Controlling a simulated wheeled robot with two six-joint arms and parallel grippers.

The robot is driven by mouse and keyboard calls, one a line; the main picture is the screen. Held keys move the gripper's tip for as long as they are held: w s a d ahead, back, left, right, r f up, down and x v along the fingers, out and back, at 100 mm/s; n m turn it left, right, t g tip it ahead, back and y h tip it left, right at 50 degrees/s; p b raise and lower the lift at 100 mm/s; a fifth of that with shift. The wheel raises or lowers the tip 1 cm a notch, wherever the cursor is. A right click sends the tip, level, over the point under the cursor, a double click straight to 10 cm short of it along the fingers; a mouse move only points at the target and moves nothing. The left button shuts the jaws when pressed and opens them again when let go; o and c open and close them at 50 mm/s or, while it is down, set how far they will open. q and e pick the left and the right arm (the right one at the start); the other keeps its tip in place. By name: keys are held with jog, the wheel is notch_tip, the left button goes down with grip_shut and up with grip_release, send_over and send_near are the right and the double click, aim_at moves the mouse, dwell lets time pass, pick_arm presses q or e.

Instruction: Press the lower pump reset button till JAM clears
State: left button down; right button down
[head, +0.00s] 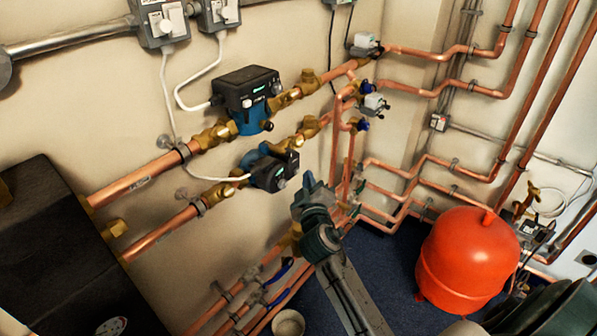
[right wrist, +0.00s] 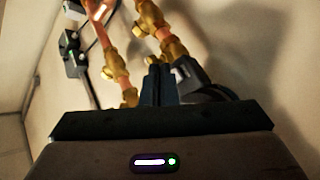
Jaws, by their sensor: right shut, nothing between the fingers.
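The lower pump (head: 272,170) is a dark box with a blue body on the lower copper pipe on the wall. A small pale round part (head: 281,183) shows on its front; I cannot tell whether it is the reset button. No JAM text is readable. My right gripper (head: 308,181) is just right of this pump in the head view, its fingers together and empty. A gap shows between them in the picture; contact is not visible. In the right wrist view the shut fingers (right wrist: 159,84) point toward brass fittings, with a dark rounded shape beside them. My left gripper is not in view.
The upper pump (head: 246,95) sits above, on the upper pipe. Copper branches with valves (head: 372,103) rise behind and right of my gripper. A red tank (head: 468,255) stands on the floor at right. A black casing (head: 65,245) fills the lower left.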

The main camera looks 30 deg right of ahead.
jog(key=shift+w, duration=0.15)
jog(key=shift+w+a, duration=0.15)
jog(key=shift+w, duration=0.1)
jog(key=shift+w+a, duration=0.15)
jog(key=shift+w, duration=0.25)
dwell(0.8)
dwell(0.3)
jog(key=shift+s+d, duration=0.3)
jog(key=shift+s, duration=0.5)
jog(key=s, duration=0.1)
jog(key=s+d, duration=0.1)
jog(key=s, duration=0.1)
jog(key=s+d, duration=0.1)
jog(key=shift+s+b, duration=0.3)
dwell(0.6)
